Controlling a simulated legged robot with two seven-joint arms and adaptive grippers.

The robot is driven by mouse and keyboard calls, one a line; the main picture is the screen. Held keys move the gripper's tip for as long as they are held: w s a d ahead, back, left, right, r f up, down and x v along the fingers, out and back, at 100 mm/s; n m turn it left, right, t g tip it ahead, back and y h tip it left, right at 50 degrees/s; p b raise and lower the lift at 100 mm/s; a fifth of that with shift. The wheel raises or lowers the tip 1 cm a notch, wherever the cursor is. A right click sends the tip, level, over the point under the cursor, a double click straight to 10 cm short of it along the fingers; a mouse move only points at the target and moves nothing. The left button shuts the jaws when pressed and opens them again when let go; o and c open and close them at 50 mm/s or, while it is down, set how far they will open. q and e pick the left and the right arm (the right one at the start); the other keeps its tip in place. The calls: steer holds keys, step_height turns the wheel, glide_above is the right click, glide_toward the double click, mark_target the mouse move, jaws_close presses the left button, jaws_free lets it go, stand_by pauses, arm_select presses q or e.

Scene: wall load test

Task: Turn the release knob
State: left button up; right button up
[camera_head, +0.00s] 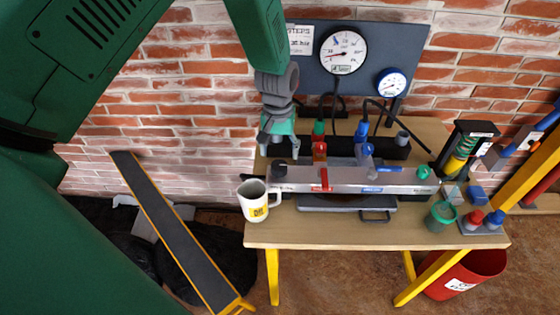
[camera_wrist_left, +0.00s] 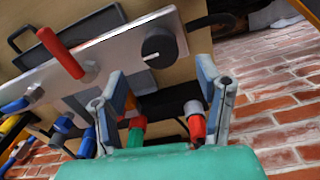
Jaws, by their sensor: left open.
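A black round knob with a white pointer line (camera_head: 279,169) sits at the left end of the silver panel (camera_head: 398,180) on the bench. It also shows in the left wrist view (camera_wrist_left: 159,47). I cannot read a label that names it the release knob. My left gripper (camera_head: 279,149) is open and empty, just behind and above the knob in the head view. In the left wrist view its two fingers (camera_wrist_left: 162,73) are spread, with the knob ahead between the tips and apart from them. My right gripper is not in view.
Gauges (camera_head: 343,52) are on the board behind. A green cup (camera_head: 440,217) stands at the right.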

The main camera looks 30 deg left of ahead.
mark_target(279, 164)
arm_select(q)
step_height(279, 164, up, 6)
steer(key=shift+r, duration=0.15)
steer(key=shift+a, duration=0.1)
stand_by(0.4)
